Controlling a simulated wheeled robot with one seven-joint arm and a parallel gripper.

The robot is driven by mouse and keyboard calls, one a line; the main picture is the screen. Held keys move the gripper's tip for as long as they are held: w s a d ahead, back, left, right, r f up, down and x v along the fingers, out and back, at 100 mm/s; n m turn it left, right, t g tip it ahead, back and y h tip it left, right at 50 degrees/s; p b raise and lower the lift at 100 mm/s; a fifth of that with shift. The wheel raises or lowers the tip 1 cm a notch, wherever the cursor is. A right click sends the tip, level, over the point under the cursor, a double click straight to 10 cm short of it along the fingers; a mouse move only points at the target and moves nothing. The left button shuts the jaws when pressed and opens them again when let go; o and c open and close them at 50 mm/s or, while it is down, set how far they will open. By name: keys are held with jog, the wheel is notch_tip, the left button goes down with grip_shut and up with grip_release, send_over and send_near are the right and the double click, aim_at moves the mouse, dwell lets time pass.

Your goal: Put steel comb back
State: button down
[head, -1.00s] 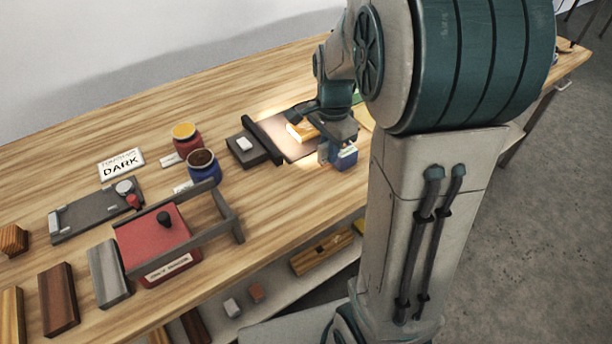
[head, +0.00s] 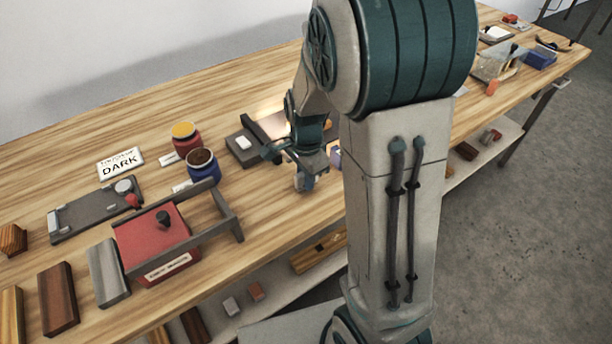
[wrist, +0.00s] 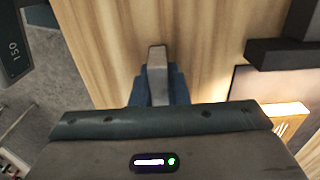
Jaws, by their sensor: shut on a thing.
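My gripper (head: 304,183) is above the front part of the bench, left of my column in the head view. In the wrist view its blue fingers (wrist: 155,88) are shut on a narrow grey metal piece (wrist: 157,60), which looks like the steel comb. Only its end shows beyond the fingers, so I cannot make out any teeth. In the head view the held piece cannot be made out clearly at the gripper. Bare wood lies under the fingers in the wrist view.
A lit panel with a pale block (wrist: 288,122) lies right of the gripper in the wrist view. The red-topped box with a grey frame (head: 160,240) and the blue jar (head: 203,170) stand left of it. A clear bin (head: 492,66) and blue box (head: 541,59) are far right.

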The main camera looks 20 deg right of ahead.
jog(key=shift+f, duration=0.2)
jog(key=c, duration=1.4)
grip_release()
notch_tip(320, 180, up, 12)
jog(key=shift+r+p, duration=0.15)
jog(key=shift+p, duration=0.35)
jog(key=s+r+n+t, duration=0.1)
jog(key=s+n+t, duration=0.1)
jog(key=s+n, duration=1.1)
jog(key=shift+s+r+n+t, duration=0.3)
jog(key=shift+n+t, duration=0.1)
jog(key=shift+n, duration=0.2)
